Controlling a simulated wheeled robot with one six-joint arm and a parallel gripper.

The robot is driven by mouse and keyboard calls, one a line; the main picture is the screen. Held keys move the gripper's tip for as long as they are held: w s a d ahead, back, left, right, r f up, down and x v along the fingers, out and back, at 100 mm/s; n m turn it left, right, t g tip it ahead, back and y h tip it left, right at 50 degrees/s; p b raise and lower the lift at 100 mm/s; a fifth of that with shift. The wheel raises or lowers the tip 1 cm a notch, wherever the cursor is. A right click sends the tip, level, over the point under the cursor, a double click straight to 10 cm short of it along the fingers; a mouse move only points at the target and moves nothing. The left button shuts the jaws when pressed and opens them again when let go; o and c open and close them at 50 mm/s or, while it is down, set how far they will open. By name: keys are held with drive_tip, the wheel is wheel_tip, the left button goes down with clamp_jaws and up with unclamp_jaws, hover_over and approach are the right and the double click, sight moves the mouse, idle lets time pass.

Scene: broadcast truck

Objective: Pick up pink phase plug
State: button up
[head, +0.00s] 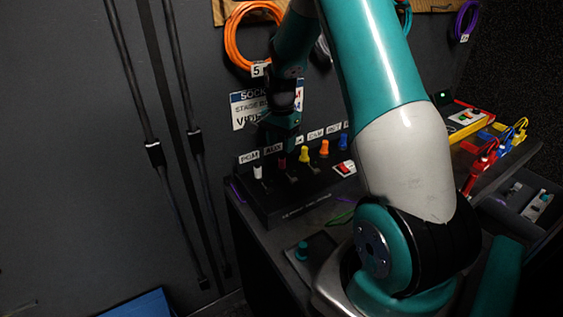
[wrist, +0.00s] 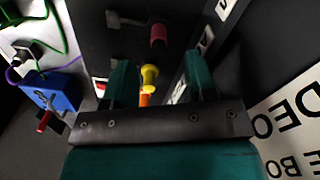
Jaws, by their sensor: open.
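The pink phase plug (wrist: 158,33) stands in the row on the black panel, beyond my fingertips in the wrist view. It also shows, dark pink, in the head view (head: 282,162), second from the left in the row, just below my gripper (head: 279,128). In the wrist view my gripper (wrist: 160,68) is open, with its two teal fingers apart and nothing held. The yellow plug (wrist: 149,76) appears between the fingers, with an orange plug (wrist: 145,99) partly hidden behind the gripper body. I cannot tell the exact height of the fingertips over the plugs.
White (head: 257,172), orange and blue (head: 344,141) plugs stand in the same row, close together. A labelled wall sign (head: 250,110) is close behind my gripper. A blue box (wrist: 58,92) and cables lie to the side.

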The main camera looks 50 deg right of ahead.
sight(282, 154)
drive_tip(key=shift+s+d+f+p, duration=0.1)
drive_tip(key=shift+f+p, duration=0.3)
drive_tip(key=shift+f, duration=1.15)
drive_tip(key=shift+d+f+p, duration=0.1)
drive_tip(key=shift+f+p, duration=0.25)
drive_tip(key=shift+f, duration=1.2)
drive_tip(key=c, duration=0.9)
